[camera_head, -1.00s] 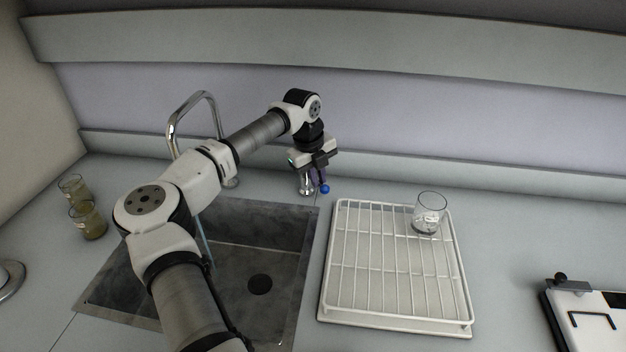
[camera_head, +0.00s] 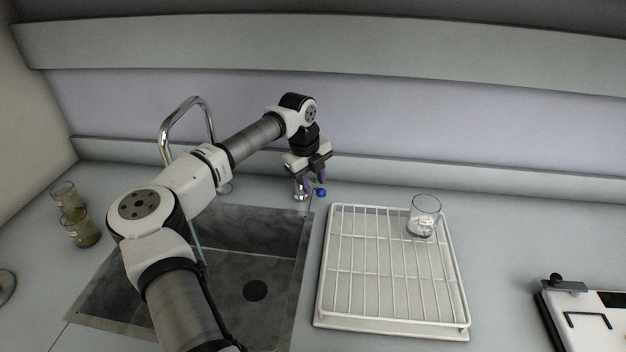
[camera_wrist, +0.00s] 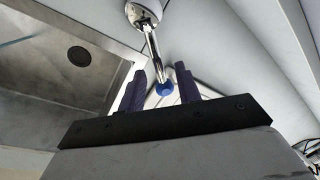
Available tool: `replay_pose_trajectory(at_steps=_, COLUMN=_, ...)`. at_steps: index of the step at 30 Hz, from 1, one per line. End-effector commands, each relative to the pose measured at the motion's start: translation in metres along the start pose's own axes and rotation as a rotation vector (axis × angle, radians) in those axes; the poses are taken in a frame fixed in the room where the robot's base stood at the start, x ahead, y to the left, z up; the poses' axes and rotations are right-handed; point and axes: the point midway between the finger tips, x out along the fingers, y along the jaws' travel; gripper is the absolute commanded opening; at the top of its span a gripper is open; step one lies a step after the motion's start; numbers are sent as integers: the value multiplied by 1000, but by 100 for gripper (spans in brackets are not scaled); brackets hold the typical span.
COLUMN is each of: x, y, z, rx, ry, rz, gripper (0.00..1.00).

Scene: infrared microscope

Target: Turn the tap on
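The tap has a curved chrome spout (camera_head: 188,104) over the sink and a separate chrome lever fixture (camera_head: 300,194) to its right. The lever ends in a blue knob (camera_head: 321,192). My gripper (camera_head: 314,183) points down at the lever. In the wrist view its two dark fingers (camera_wrist: 161,76) are apart, with the chrome lever (camera_wrist: 153,45) running between them and the blue knob (camera_wrist: 165,88) in the gap. I cannot tell whether a finger touches the lever. A thin pale-blue streak (camera_head: 196,240), like a water stream, shows in the sink, partly behind my arm.
The sink (camera_head: 268,235) with a dark drain lies under my arm. A white wire rack (camera_head: 345,290) with a glass beaker (camera_head: 423,217) stands right of it. Two jars of murky contents (camera_head: 80,231) stand left. A clipboard-like item (camera_head: 585,322) lies far right.

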Motion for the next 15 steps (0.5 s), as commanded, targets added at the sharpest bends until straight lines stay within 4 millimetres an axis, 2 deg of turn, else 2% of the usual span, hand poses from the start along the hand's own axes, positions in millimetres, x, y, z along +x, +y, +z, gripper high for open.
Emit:
replay_pose_trajectory(at_steps=5, x=-1, y=0, z=0, rx=1, ry=1, rz=1, gripper=33)
replay_pose_trajectory(at_steps=8, x=-8, y=0, z=0, rx=0, ry=-1, rz=0, gripper=33)
replay_pose_trajectory(at_steps=11, x=-23, y=0, z=1, rx=0, ry=-3, rz=0, gripper=33)
replay_pose_trajectory(at_steps=15, x=-55, y=0, z=1, rx=0, ry=-4, rz=0, gripper=33)
